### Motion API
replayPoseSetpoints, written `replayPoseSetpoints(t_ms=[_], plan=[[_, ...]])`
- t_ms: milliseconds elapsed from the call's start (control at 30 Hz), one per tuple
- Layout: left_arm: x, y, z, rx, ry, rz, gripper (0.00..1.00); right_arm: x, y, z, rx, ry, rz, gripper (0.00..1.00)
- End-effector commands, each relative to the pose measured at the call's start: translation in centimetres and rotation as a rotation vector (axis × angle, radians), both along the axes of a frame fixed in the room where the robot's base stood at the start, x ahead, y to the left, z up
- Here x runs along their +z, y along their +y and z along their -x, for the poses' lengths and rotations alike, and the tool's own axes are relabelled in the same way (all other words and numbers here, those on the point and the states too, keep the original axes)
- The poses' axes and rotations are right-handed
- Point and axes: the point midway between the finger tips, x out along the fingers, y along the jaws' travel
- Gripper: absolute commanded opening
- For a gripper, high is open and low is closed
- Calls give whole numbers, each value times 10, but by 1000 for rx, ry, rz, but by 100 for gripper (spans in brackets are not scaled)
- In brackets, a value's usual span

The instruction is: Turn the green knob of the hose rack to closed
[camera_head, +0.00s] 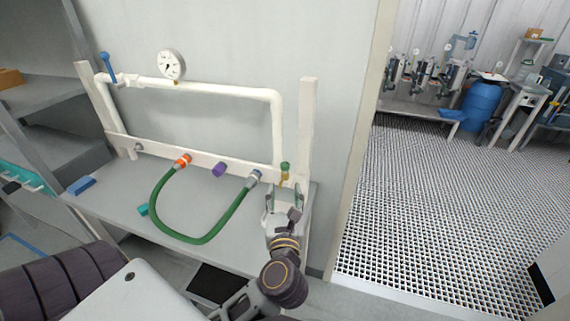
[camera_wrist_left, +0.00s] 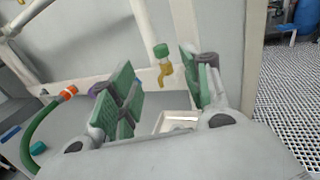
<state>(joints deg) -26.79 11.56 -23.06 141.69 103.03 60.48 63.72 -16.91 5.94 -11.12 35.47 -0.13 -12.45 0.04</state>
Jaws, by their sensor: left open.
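The hose rack (camera_head: 304,130) is a white frame with pipes above a grey bench. Its green knob (camera_head: 285,166) sits on a small brass valve at the lower right of the rack. In the left wrist view the knob (camera_wrist_left: 161,50) is upright above the brass body (camera_wrist_left: 165,75). My left gripper (camera_head: 285,190) is open just in front of and below the knob. Its green-padded fingers (camera_wrist_left: 163,88) stand apart, with the valve showing in the gap beyond them. They do not appear to touch it. My right gripper is not in view.
A green hose (camera_head: 199,241) loops from an orange fitting (camera_head: 182,160) to a grey one (camera_head: 253,178). A purple fitting (camera_head: 218,169) lies between. A gauge (camera_head: 171,65) and blue-handled valve (camera_head: 106,62) are higher up. Blue (camera_head: 81,185) and teal pieces lie on the bench.

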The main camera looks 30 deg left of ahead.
Motion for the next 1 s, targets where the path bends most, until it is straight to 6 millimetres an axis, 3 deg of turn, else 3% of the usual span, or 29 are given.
replayPoseSetpoints(t_ms=[133,367,633,1000], plan=[[0,1,-2,0,0,-1,48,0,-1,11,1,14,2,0],[1,7,-12,0,-1,-4,48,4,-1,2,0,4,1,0],[2,21,-35,-2,-1,-4,48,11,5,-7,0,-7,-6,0],[2,43,-69,0,-1,-4,48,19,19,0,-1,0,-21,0]])
